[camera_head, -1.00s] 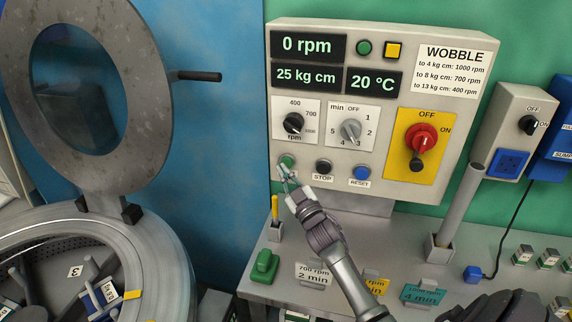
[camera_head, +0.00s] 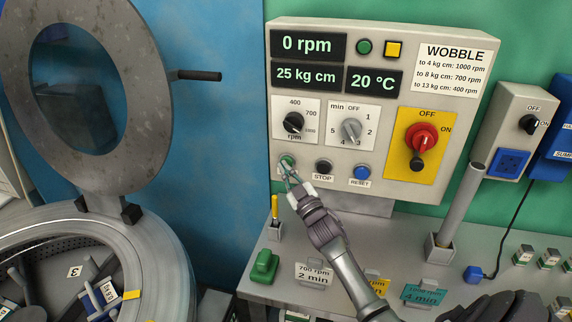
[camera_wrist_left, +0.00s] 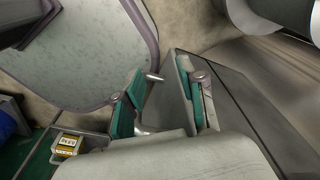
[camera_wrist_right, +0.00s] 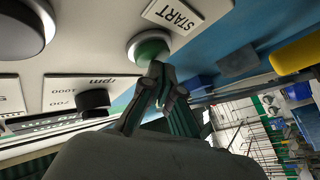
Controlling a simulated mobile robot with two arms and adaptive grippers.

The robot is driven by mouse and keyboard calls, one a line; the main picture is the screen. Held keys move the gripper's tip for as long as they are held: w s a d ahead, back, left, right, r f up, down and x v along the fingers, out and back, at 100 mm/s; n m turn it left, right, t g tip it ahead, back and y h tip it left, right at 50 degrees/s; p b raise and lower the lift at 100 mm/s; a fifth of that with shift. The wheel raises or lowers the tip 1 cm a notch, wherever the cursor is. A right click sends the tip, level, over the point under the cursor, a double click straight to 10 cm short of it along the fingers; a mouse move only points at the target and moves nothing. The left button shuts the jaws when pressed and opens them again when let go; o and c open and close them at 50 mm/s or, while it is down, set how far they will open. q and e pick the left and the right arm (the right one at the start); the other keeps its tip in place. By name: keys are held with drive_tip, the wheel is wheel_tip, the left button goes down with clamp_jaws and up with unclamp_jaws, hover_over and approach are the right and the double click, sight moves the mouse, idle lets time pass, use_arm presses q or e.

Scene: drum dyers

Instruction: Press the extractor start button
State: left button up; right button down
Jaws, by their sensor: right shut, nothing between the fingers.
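The green start button (camera_head: 287,161) is at the lower left of the grey control panel (camera_head: 400,195). In the right wrist view the green button (camera_wrist_right: 149,46) sits beside a START label (camera_wrist_right: 173,16). My right gripper (camera_head: 289,173) is shut and empty, with its fingertips at the button's lower edge. In the right wrist view its tips (camera_wrist_right: 158,72) overlap the button's edge; I cannot tell whether they touch it. My left gripper (camera_wrist_left: 160,95) shows in the left wrist view with its fingers apart and nothing between them.
The STOP button (camera_head: 324,166) and blue RESET button (camera_head: 361,172) are to the right of start. A red switch (camera_head: 421,138) is on a yellow plate. The display reads 0 rpm. The open drum lid (camera_head: 90,150) stands at the left. A table with signs lies below.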

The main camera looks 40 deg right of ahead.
drive_tip(key=shift+w+d, duration=0.2)
idle(0.3)
drive_tip(key=shift+s, duration=0.1)
drive_tip(key=shift+s+a, duration=0.5)
drive_tip(key=shift+a, duration=0.1)
drive_tip(key=shift+a+p, duration=0.1)
drive_tip(key=shift+p, duration=0.2)
drive_tip(key=shift+s+a+p, duration=0.9)
drive_tip(key=shift+s+a, duration=0.7)
drive_tip(key=shift+a, duration=0.2)
